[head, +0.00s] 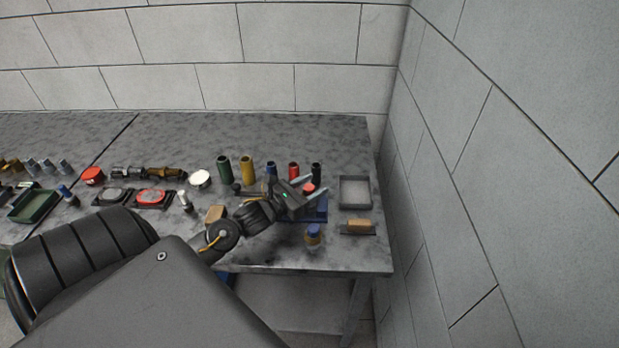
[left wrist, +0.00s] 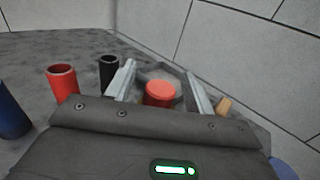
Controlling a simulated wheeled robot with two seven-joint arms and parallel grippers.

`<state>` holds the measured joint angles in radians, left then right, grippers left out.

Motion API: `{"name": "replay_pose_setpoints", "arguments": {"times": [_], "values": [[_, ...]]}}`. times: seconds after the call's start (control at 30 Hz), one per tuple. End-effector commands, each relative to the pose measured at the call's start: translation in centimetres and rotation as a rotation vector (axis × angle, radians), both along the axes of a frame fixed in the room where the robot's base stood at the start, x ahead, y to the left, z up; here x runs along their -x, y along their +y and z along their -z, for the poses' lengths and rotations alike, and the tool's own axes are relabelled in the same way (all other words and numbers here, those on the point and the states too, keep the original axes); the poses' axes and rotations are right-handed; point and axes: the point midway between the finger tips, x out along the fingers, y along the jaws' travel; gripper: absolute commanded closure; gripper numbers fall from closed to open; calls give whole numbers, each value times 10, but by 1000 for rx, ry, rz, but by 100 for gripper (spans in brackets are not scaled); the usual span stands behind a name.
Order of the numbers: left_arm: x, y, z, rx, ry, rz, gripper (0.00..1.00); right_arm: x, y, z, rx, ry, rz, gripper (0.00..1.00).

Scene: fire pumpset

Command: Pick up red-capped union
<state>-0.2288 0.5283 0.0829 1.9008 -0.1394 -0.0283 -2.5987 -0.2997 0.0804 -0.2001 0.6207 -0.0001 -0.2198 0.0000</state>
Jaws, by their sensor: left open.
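The red-capped union (head: 309,187) is at the right part of the table, by a blue tray (head: 318,212); its lower body is hidden. My left gripper (head: 312,184) is open around or just above it. In the left wrist view the red cap (left wrist: 160,91) shows between the two spread fingers (left wrist: 160,82), with a visible gap on each side. Whether the fingers reach down beside its body cannot be told. My right gripper is not in view.
Upright cylinders stand behind, including a red one (head: 293,171) and a black one (head: 316,172). A grey tray (head: 355,177) and a tan block (head: 358,226) lie to the right. A blue-capped container (head: 313,234) stands in front. A wall rises on the right.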

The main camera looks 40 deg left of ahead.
Motion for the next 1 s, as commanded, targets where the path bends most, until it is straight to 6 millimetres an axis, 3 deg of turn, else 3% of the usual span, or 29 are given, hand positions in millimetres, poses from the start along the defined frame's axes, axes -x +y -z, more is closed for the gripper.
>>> {"name": "replay_pose_setpoints", "arguments": {"times": [0.1, 0.37, 0.77, 1.0], "values": [[-10, -3, 0, 1, 1, 1, 47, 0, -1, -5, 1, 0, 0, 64], [-11, -3, 2, 0, 2, 2, 48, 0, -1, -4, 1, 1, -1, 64], [-11, -3, 1, 0, 1, 2, 100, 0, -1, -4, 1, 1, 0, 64], [-11, -3, 1, 0, 1, 1, 100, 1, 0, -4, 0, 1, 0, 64]]}}
